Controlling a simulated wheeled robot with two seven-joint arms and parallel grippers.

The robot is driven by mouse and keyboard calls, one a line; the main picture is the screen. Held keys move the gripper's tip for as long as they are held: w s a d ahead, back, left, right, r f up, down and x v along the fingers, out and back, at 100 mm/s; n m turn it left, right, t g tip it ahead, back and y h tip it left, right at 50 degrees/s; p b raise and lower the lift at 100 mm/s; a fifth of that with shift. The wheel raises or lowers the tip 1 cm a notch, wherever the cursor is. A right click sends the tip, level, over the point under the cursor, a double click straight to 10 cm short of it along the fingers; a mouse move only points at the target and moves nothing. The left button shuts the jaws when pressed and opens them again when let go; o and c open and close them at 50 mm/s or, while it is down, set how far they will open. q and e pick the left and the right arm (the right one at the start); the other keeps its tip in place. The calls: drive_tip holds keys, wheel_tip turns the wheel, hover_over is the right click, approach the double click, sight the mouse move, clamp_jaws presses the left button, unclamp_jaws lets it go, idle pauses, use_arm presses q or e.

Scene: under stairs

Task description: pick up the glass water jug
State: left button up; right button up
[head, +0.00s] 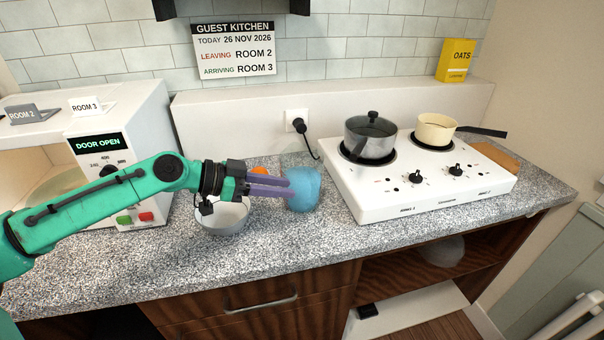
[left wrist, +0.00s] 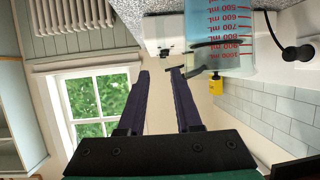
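The water jug (head: 305,190) is a clear blue-tinted vessel standing on the speckled counter, left of the hob. In the left wrist view the jug (left wrist: 222,30) shows at the top right with red mL markings, to the right of the fingers. My left gripper (head: 289,188) points right, its purple fingertips at the jug's left side in the head view. The left wrist view shows its fingers (left wrist: 160,72) apart with nothing between them. I cannot tell whether a finger touches the jug. The jug's handle is not clear. My right gripper is out of view.
A white bowl (head: 224,217) sits beneath my left gripper, with something orange (head: 262,170) behind. The white hob (head: 385,200) carries a lidded pot (head: 370,140) and a cream saucepan (head: 434,131) close on the jug's right. The open microwave (head: 125,130) stands left. Counter in front is clear.

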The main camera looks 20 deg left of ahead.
sight(303, 184)
use_arm(q)
drive_tip(key=p+x, duration=0.5)
drive_tip(key=x, duration=0.7)
drive_tip(key=shift+w+f+p, duration=0.2)
drive_tip(key=shift+w+p, duration=0.05)
drive_tip(key=shift+p, duration=0.05)
drive_tip(key=shift+s+a, duration=0.1)
clamp_jaws()
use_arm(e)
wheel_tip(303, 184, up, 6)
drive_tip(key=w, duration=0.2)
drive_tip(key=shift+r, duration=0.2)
use_arm(q)
drive_tip(key=shift+r, duration=0.1)
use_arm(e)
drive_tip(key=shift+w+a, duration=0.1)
use_arm(q)
drive_tip(key=shift+r, duration=0.15)
